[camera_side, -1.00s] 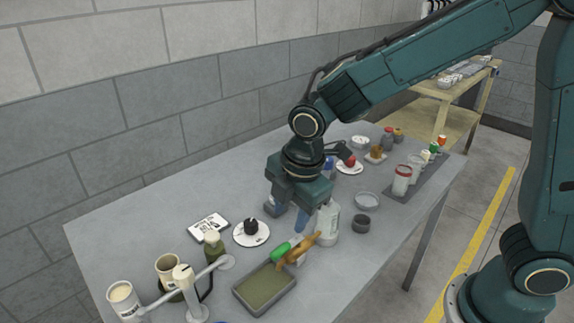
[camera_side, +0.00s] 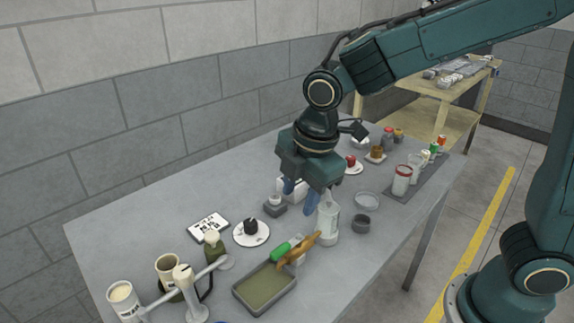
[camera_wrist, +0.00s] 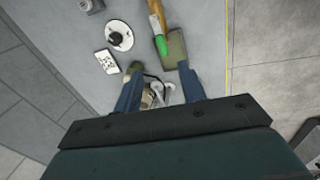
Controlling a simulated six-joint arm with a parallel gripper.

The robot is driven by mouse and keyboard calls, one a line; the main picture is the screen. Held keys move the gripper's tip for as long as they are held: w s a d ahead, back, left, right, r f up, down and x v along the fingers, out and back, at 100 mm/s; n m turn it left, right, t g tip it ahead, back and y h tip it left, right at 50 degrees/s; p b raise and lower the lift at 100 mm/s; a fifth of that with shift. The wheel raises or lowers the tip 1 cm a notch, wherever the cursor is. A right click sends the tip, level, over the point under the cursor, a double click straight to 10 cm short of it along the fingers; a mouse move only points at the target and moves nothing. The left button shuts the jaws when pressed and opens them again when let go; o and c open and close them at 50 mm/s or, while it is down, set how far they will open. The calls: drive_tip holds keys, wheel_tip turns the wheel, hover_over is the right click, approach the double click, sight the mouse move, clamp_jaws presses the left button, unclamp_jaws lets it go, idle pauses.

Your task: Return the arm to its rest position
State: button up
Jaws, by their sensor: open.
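My gripper (camera_side: 299,199) is above the middle of the grey table (camera_side: 150,213), its two blue fingers spread apart and pointing down. I see nothing between the fingers. In the side view it appears over a small grey block with a white top (camera_side: 275,205) and beside a clear bottle (camera_side: 328,218); how high it is above them I cannot tell exactly. In the wrist view the fingers (camera_wrist: 163,95) frame the front end of the table.
A tray (camera_side: 265,288), a brown-handled tool with a green part (camera_side: 300,248), a white plate with a black knob (camera_side: 251,234), a white card (camera_side: 208,227) and a white-armed stand (camera_side: 190,295) crowd the front. Jars (camera_side: 402,181) stand at the right. A wooden bench (camera_side: 440,112) is behind.

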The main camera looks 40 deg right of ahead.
drive_tip(key=s+d+r+m+t, duration=0.1)
drive_tip(key=s+d+r+m, duration=0.2)
drive_tip(key=s+d+m, duration=0.4)
drive_tip(key=s+d+r+m+t, duration=0.2)
drive_tip(key=s+d+r+m, duration=0.2)
drive_tip(key=s+d+m, duration=0.3)
drive_tip(key=shift+s+m, duration=1.45)
drive_tip(key=shift+m, duration=0.05)
drive_tip(key=shift+r, duration=0.1)
drive_tip(key=shift+c, duration=0.2)
